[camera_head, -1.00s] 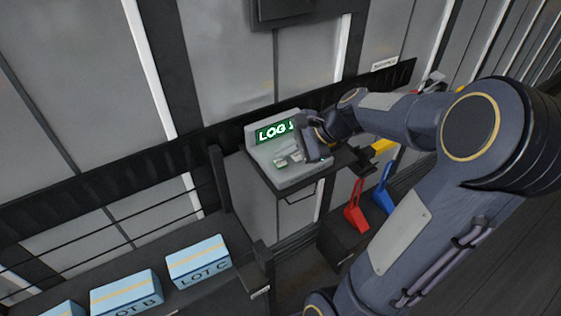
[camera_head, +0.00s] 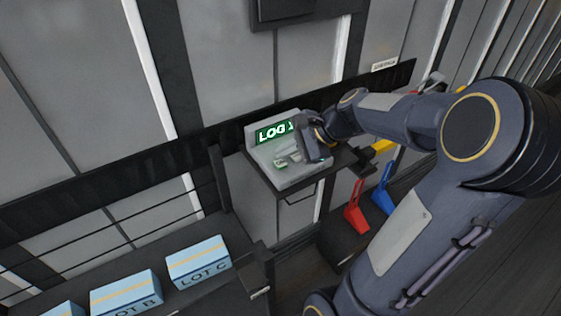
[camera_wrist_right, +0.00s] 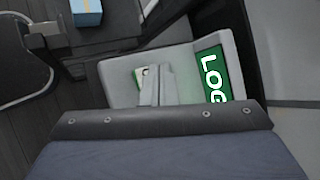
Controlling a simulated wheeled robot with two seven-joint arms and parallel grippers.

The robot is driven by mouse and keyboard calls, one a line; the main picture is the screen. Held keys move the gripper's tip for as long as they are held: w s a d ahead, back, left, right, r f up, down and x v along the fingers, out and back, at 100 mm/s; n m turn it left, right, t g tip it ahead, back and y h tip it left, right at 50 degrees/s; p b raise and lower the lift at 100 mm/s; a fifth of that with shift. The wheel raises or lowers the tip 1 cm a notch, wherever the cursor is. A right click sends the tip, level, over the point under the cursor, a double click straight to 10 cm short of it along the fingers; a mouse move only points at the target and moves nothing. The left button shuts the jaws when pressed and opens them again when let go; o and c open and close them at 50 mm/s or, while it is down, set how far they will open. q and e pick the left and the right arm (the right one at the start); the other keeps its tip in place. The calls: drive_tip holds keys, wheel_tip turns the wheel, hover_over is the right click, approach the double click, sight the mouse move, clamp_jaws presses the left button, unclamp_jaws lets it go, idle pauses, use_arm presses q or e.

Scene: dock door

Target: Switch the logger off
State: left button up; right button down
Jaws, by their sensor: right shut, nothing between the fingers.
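The logger (camera_head: 290,174) is a light grey console on a small dark shelf, with a lit green display (camera_head: 272,132) that reads "LOG" and a further character partly covered by my gripper. Small light keys (camera_head: 282,163) show on its sloped front. My right gripper (camera_head: 298,157) is shut and empty, low over the right part of the console; I cannot tell whether it touches. In the right wrist view, the shut fingers (camera_wrist_right: 154,88) lie over the console's panel beside a small green-marked key (camera_wrist_right: 140,76), and the display (camera_wrist_right: 213,78) is to their right. My left gripper is not in view.
Blue boxes marked "LOT B" (camera_head: 126,292) and "LOT C" (camera_head: 198,262) stand on a dark bench at the lower left. A red handle (camera_head: 355,212) and a blue handle (camera_head: 384,196) stand below the shelf at right. A yellow piece (camera_head: 384,146) lies behind my arm.

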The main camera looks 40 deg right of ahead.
sight(285, 163)
idle(0.5)
drive_tip(key=shift+f+b, duration=0.35)
drive_tip(key=shift+f, duration=0.1)
drive_tip(key=shift+f+b, duration=0.45)
drive_tip(key=shift+f, duration=0.1)
idle(0.5)
drive_tip(key=shift+r, duration=0.1)
drive_tip(key=shift+r+p, duration=0.9)
drive_tip(key=shift+r, duration=0.1)
wheel_tip(285, 163, up, 5)
drive_tip(key=p, duration=0.4)
drive_tip(key=shift+p, duration=0.4)
